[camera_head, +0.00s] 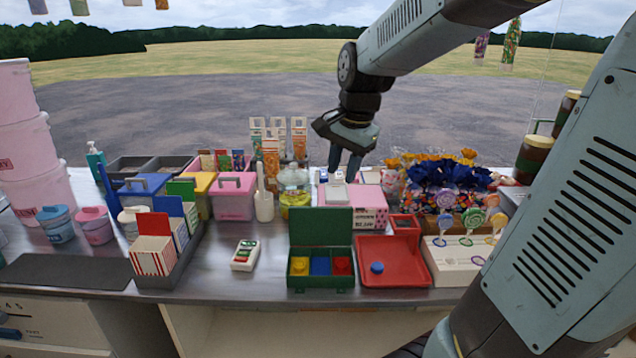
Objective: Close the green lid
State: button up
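A green box (320,284) stands near the front edge of the counter. Its green lid (320,227) is open and stands up at the back of the box. Inside the box, compartments hold a yellow piece (299,265), a blue piece (320,266) and a red piece (342,265). My gripper (345,174) points down, above and behind the lid, slightly to its right. Its two fingers are apart with nothing seen between them. The gripper is not touching the lid.
A red tray (393,279) with a blue round piece (377,267) stands right of the box. A pink box (367,207) is behind, below my gripper. A jar (294,185) stands behind left. A white block with green and red parts (245,255) lies left; the counter around it is clear.

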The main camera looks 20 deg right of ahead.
aim_at(322, 210)
jog(key=w+f+m+g, duration=0.1)
jog(key=w+f+m, duration=0.2)
jog(key=w, duration=0.1)
jog(key=w+f+m, duration=0.3)
jog(key=w+m, duration=0.1)
jog(key=w, duration=0.1)
jog(key=w+f+m+g, duration=0.1)
jog(key=w+f+m, duration=0.2)
jog(key=w+f, duration=0.1)
jog(key=shift+w+a+f+g+h, duration=0.1)
jog(key=shift+w+a+g+h, duration=0.2)
jog(key=shift+h, duration=0.1)
jog(key=shift+f+m, duration=0.3)
jog(key=shift+f, duration=0.15)
jog(key=f, duration=0.7)
jog(key=shift+s, duration=0.8)
jog(key=shift+w+f, duration=0.2)
jog(key=shift+f, duration=0.1)
jog(key=c, duration=0.5)
jog(key=o, duration=0.7)
jog(key=w+f, duration=0.2)
jog(key=w, duration=0.1)
jog(key=shift+d, duration=0.1)
jog(key=shift+s+r, duration=1.05)
jog(key=shift+s, duration=0.2)
jog(key=c, duration=0.8)
jog(key=shift+o, duration=0.4)
jog(key=shift+w+f, duration=0.3)
jog(key=shift+w, duration=0.1)
jog(key=shift+r, duration=0.1)
